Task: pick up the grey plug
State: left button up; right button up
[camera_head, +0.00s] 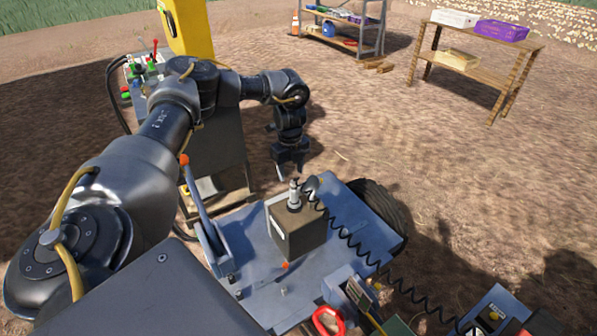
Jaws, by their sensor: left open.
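The grey plug (294,197) stands upright in the top of a dark box (299,233) on the blue-grey machine deck. A round grey cap or lid (312,184) sits beside it on the right. A black coiled cable (345,236) runs from near the plug to the lower right. My left gripper (290,172) points down with open jaws, just above and behind the plug in the picture. No object shows between its fingers. Whether the fingertips touch the plug cannot be told. My right gripper is not in view.
A lever with an orange knob (184,160) rises left of the box. A red ring handle (328,320) is at the deck's front. A yellow post and control panel (139,70) stand behind my left arm. A wooden table (475,52) and metal shelf (343,28) are far back.

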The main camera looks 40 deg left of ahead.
aim_at(293, 182)
pick_arm(q)
jog(key=shift+w+d+f, duration=0.1)
jog(key=shift+f, duration=0.35)
notch_tip(293, 182, down, 4)
jog(key=shift+d+r, duration=0.1)
jog(key=shift+r, duration=0.05)
jog(key=shift+f+p, duration=0.3)
jog(key=shift+f, duration=0.2)
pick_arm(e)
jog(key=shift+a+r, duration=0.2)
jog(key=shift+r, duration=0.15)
pick_arm(q)
jog(key=f, duration=0.2)
jog(key=f+p, duration=0.1)
jog(key=f, duration=0.1)
jog(key=shift+w+f, duration=0.1)
jog(key=shift+w, duration=0.3)
jog(key=shift+f, duration=0.5)
grip_shut()
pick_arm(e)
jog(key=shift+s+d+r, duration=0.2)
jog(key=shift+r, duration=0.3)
